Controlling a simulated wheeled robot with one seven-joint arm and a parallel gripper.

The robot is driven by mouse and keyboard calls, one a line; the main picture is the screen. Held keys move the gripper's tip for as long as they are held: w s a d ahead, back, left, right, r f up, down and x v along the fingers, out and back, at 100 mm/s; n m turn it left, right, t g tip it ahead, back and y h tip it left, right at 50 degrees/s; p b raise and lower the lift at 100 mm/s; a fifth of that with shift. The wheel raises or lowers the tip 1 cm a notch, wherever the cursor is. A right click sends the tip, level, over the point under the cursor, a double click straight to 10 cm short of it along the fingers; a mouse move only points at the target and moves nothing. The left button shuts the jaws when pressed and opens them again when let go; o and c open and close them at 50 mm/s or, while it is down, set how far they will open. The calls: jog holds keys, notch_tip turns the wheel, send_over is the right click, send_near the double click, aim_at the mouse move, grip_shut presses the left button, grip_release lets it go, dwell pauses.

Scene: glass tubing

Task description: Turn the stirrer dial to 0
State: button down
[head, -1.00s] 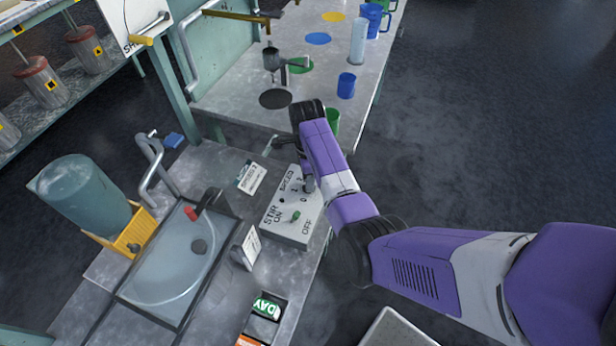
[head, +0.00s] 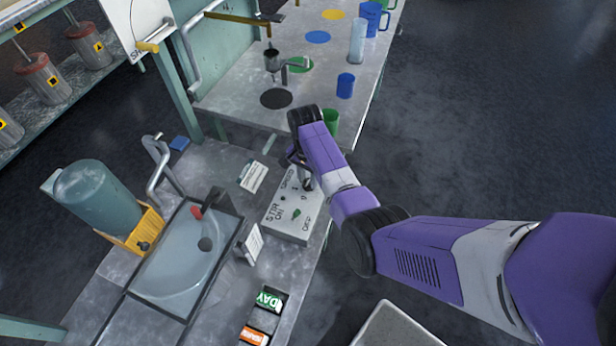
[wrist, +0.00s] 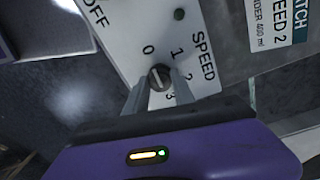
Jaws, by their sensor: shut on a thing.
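The stirrer's pale control box (head: 288,226) stands on the near bench, marked STIR, ON, OFF and SPEED. Its dark speed dial (wrist: 159,76) shows in the wrist view among the numerals 0, 1, 2 and 3. A light line on the dial slants up toward the 0 side, but its exact setting is hard to read. My gripper (wrist: 160,84) is shut on the dial, one finger on each side. In the head view my wrist partly hides the fingers and the dial (head: 308,184). A green switch (head: 296,213) sits between ON and OFF.
A label card (head: 252,176) reading SPEED 2 in the wrist view lies left of the box. A green cup (head: 331,121) stands close behind my wrist. Open floor lies right.

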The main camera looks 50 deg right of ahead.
aim_at(307, 181)
jog(key=shift+n, duration=0.4)
jog(key=c, duration=1.1)
grip_release()
jog(key=shift+o, duration=0.2)
jog(key=shift+w+r, duration=0.15)
jog(key=shift+r, duration=3.8)
